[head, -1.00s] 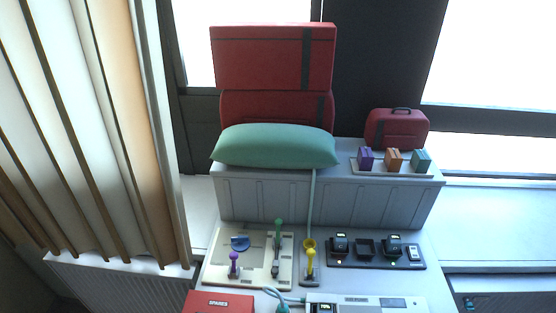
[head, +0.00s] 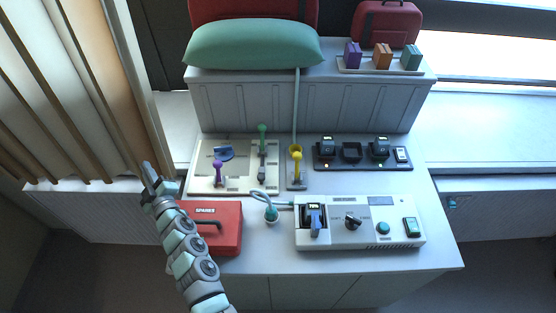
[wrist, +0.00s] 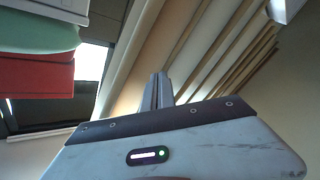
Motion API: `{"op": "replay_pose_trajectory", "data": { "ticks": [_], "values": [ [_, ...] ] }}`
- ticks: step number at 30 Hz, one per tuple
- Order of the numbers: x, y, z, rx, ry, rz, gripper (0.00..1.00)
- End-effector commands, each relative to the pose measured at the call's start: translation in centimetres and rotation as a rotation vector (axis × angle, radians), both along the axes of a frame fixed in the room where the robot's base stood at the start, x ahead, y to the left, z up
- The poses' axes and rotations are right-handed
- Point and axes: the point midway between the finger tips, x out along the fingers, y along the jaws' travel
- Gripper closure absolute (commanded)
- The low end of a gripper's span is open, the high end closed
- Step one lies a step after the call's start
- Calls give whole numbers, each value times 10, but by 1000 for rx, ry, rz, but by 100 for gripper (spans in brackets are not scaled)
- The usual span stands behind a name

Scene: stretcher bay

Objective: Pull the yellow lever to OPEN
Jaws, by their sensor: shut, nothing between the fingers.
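The yellow lever (head: 296,166) stands on a narrow grey base plate in the middle of the worktop, with a pale tube rising behind it. Its knob is yellow and sits below a yellow ring. I cannot read an OPEN mark near it. My gripper (head: 148,171) is at the left, above and beyond the red case's left end, well apart from the lever. In the wrist view my gripper's fingers (wrist: 159,90) are together and empty, pointing toward the slatted blind. The lever does not show in the wrist view.
A cream panel (head: 207,184) left of the lever carries a purple lever, a green lever and a blue knob. Right are a dark charger strip (head: 334,164) and, in front, a white console (head: 376,240). A red SPARES case (head: 226,240) stands front left. A green cushion (head: 252,44) lies on the back ledge.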

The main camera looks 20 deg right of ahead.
Motion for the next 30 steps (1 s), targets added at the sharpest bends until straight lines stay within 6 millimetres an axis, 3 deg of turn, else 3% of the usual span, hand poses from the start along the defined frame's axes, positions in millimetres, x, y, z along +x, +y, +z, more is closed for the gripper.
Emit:
{"op": "replay_pose_trajectory", "data": {
  "ticks": [1, 5, 8, 11, 16, 21, 25, 30],
  "values": [
    [16, -2, -7, -48, 31, -33, 100],
    [51, -25, -24, -200, 139, -154, 100],
    [71, -59, -38, -327, 226, -281, 100],
    [80, -112, -56, -464, 322, -436, 100],
    [64, -226, -91, -681, 493, -719, 100],
    [25, -320, -116, -840, 637, -941, 100],
    [1, -359, -127, -905, 703, -1030, 100],
    [-9, -373, -130, -931, 729, -1064, 100]
  ]
}}
